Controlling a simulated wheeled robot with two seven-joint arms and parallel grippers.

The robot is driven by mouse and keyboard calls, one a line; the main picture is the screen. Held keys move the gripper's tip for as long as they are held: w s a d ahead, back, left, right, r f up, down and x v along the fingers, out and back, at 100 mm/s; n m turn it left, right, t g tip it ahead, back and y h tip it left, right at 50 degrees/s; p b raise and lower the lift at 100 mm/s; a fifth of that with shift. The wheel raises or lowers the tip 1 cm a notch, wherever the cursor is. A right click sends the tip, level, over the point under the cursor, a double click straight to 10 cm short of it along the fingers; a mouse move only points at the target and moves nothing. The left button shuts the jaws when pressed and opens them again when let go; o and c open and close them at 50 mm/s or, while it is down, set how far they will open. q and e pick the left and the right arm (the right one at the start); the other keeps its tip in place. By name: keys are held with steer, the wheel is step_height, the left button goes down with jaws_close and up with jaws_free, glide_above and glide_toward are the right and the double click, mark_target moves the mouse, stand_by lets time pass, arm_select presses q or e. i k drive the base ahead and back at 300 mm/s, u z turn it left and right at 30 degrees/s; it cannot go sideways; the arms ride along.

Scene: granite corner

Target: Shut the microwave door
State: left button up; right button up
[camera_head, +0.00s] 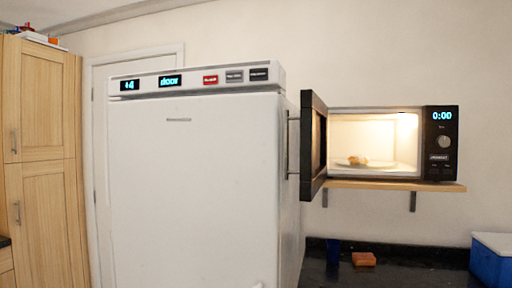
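The microwave (441,145) sits on a wooden wall shelf at the right in the head view. Its dark-framed door (313,145) is hinged on the left side and stands wide open, swung out toward me. The cavity is lit, and a plate with a small brownish food item (358,161) lies inside. The display reads 0:00. Neither of my grippers is clearly in the head view.
A tall white fridge-like unit (195,180) with a display panel stands left of the microwave, close to the open door. Below the shelf (390,186), a dark counter (400,270) holds an orange block (364,259), a blue cup (333,250) and a blue-and-white cooler (491,262). Wooden cabinets (40,150) stand left.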

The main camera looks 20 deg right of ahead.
mark_target(314, 114)
steer(key=u, duration=0.45)
steer(key=i, duration=1.15)
steer(key=z, duration=1.35)
